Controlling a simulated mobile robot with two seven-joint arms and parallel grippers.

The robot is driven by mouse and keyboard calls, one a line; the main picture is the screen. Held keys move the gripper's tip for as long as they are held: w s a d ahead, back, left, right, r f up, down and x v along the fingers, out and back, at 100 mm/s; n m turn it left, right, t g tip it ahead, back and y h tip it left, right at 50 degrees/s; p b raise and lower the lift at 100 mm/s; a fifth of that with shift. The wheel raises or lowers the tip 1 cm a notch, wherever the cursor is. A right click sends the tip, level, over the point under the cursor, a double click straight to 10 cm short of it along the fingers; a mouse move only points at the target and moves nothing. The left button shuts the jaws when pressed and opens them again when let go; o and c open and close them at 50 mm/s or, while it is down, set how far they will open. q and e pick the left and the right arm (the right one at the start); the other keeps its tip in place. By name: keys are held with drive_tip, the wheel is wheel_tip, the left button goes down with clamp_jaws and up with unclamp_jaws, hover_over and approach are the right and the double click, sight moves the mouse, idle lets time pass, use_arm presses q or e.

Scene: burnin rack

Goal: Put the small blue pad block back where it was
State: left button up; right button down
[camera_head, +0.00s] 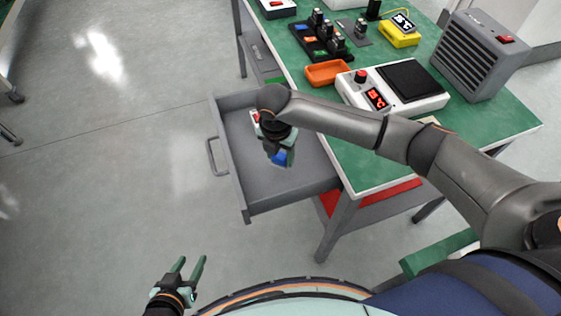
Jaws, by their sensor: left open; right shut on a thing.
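The small blue pad block (279,158) shows at the fingertips of my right gripper (282,163). That gripper points down over the open grey drawer (238,187) and is shut on the block. Whether the block touches the drawer floor cannot be told from this view. My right arm crosses over the table and hides part of the drawer's back. My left gripper (188,270) is open and empty over the floor at the lower left.
The green-topped table (370,160) carries an orange tray (327,72), a white hotplate-like device (440,97) with a red display, a grey vented box (477,55), a yellow meter (398,38) and a black rack (312,46). A red shelf (400,192) is below.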

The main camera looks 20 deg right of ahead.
sight(281, 162)
wheel_tip(281, 162, down, 3)
drive_tip(key=shift+w+d+f+b, duration=0.1)
drive_tip(key=shift+w+f+b, duration=0.05)
drive_tip(key=shift+b, duration=0.25)
drive_tip(key=shift+f, duration=0.3)
drive_tip(key=shift+c, duration=1.2)
unclamp_jaws()
